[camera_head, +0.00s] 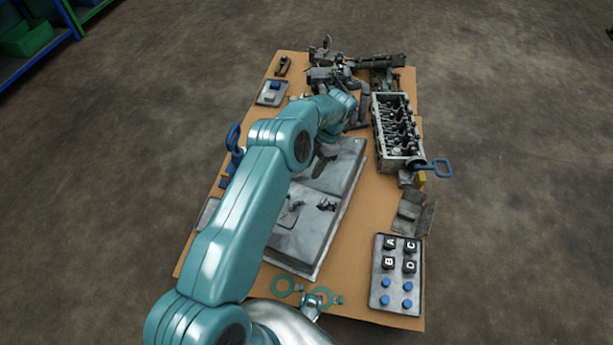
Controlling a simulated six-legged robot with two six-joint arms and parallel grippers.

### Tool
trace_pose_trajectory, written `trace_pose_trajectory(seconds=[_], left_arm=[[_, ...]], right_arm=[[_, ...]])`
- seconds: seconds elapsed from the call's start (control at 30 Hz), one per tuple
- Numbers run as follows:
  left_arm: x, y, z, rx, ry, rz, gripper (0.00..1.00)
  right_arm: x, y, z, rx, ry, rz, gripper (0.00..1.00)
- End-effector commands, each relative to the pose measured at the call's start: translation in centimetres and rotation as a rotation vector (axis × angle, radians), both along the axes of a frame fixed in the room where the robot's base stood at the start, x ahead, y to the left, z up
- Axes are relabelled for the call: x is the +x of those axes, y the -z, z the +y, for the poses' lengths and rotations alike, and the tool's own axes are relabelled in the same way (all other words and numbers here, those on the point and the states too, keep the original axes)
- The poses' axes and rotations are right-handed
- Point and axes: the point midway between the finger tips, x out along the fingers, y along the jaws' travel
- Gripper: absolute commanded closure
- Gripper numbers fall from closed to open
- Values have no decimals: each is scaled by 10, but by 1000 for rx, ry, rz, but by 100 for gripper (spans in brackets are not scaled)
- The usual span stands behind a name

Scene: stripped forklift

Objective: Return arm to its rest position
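My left arm (235,225) comes in from the lower left and reaches over the table (350,270), bent at the elbow. My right gripper is not in view. The arm hides part of a grey metal panel (340,180) in the middle of the table.
A cylinder block (397,130) stands at the right, near a blue handle (437,168). A grey tray (398,300) holds lettered blocks and blue knobs at the near right. Teal rings (285,286) lie at the near edge.

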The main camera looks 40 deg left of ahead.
Motion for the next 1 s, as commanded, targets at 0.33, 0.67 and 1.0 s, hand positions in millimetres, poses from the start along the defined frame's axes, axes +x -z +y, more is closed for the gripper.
trace_pose_trajectory(seconds=[0.33,0.67,1.0], left_arm=[[5,-13,-2,0,1,1,62],[5,-13,-2,0,0,0,62],[3,-13,-2,-1,0,1,62]], right_arm=[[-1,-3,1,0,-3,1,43],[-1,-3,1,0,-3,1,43],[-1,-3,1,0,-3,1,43]])
